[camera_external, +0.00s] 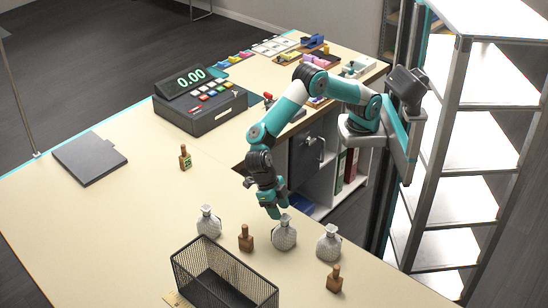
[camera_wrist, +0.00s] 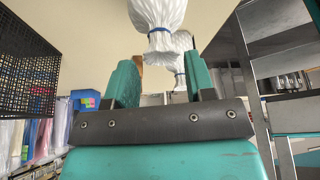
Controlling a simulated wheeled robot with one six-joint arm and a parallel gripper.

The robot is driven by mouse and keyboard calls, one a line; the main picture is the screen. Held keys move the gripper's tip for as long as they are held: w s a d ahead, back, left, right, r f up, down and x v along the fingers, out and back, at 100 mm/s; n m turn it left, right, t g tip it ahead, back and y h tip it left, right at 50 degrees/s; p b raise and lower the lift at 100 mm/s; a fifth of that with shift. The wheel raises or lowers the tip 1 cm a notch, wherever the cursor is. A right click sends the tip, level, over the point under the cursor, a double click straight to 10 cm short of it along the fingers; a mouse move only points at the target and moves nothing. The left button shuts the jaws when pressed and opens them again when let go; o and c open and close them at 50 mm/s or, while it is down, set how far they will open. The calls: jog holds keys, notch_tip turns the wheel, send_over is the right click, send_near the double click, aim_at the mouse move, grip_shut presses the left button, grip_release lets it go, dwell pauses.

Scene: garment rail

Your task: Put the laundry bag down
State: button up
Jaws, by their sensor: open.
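Three small white tied bags stand upright on the pale counter (camera_external: 130,215): a left bag (camera_external: 208,222), a middle bag (camera_external: 284,234) and a right bag (camera_external: 328,244). My gripper (camera_external: 275,211) points down just above the middle bag. In the wrist view, my gripper (camera_wrist: 160,75) has its two teal fingers spread apart. A white bag with a blue tie (camera_wrist: 158,15) shows just beyond the fingertips, its neck toward the gap. I cannot tell whether the fingers touch it. Another white bag (camera_wrist: 180,62) is partly hidden behind it.
A black mesh basket (camera_external: 190,275) stands in front of the bags. Brown bottles stand near them (camera_external: 246,238), (camera_external: 334,279) and farther back (camera_external: 185,157). A cash register (camera_external: 200,105) and a grey flat pad (camera_external: 90,158) are farther off. The counter's left part is largely clear.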

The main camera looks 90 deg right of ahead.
jog(key=v, duration=0.6)
jog(key=shift+b, duration=0.35)
jog(key=shift+d+r, duration=0.1)
jog(key=shift+r, duration=0.1)
jog(key=s+d+r+m+t+y, duration=0.2)
jog(key=s+d+r+m, duration=0.4)
jog(key=d+r+m, duration=0.45)
jog(key=s+d+f+m+t, duration=0.2)
jog(key=s+d+m, duration=1)
jog(key=s+d, duration=0.1)
jog(key=shift+f, duration=0.15)
jog(key=shift+o, duration=0.5)
jog(key=shift+m, duration=0.25)
